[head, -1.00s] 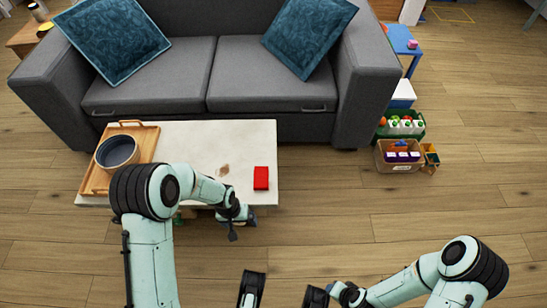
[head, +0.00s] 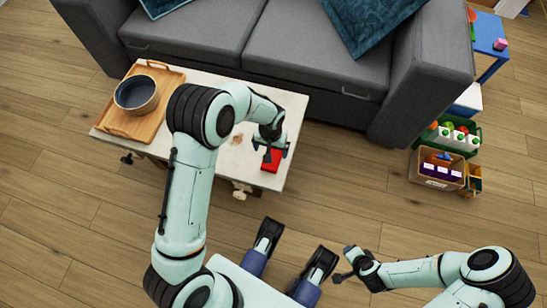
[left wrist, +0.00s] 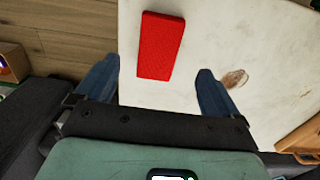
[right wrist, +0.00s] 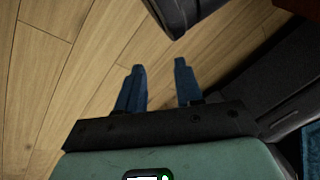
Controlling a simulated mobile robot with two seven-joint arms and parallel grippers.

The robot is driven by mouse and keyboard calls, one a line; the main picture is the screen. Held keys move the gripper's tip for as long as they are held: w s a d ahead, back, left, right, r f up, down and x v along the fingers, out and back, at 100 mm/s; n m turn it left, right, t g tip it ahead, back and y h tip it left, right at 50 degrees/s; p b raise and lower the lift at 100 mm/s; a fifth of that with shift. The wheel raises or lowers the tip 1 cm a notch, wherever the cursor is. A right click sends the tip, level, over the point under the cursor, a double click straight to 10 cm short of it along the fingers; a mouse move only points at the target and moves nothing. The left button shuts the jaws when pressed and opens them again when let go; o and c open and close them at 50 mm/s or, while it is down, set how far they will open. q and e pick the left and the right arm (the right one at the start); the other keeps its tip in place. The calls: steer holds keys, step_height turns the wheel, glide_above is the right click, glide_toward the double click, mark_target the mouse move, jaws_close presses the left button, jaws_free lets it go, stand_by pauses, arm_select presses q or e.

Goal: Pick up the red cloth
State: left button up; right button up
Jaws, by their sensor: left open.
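The red cloth (head: 272,160) is a small folded rectangle lying on the white coffee table (head: 297,107) near its right end. It shows whole in the left wrist view (left wrist: 160,46). My left gripper (head: 270,153) is above the cloth and partly covers it in the head view. In the left wrist view its blue fingers (left wrist: 158,88) are spread apart with nothing between them, and the cloth lies just beyond, between their lines. My right gripper (head: 342,277) is away from the table, over the floor. In the right wrist view its fingers (right wrist: 158,85) are apart and empty.
A wooden tray (head: 120,125) with a dark bowl (head: 136,94) sits on the table's left end. A brown mark (head: 237,139) is on the tabletop. The grey sofa (head: 300,60) stands behind the table. Crates (head: 437,169) stand on the floor at right.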

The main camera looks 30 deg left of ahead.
arm_select(q)
steer(key=f+b, duration=0.2)
steer(key=f, duration=0.5)
steer(key=shift+w+f, duration=0.1)
steer(key=shift+w, duration=0.1)
arm_select(e)
steer(key=s+f+g, duration=0.2)
steer(key=s+f, duration=0.2)
steer(key=s, duration=0.1)
steer(key=shift+s+d+f, duration=0.3)
steer(key=shift+d+f, duration=0.05)
steer(key=shift+d, duration=0.05)
arm_select(q)
steer(key=shift+c, duration=0.4)
steer(key=shift+d, duration=0.1)
steer(key=c, duration=1.1)
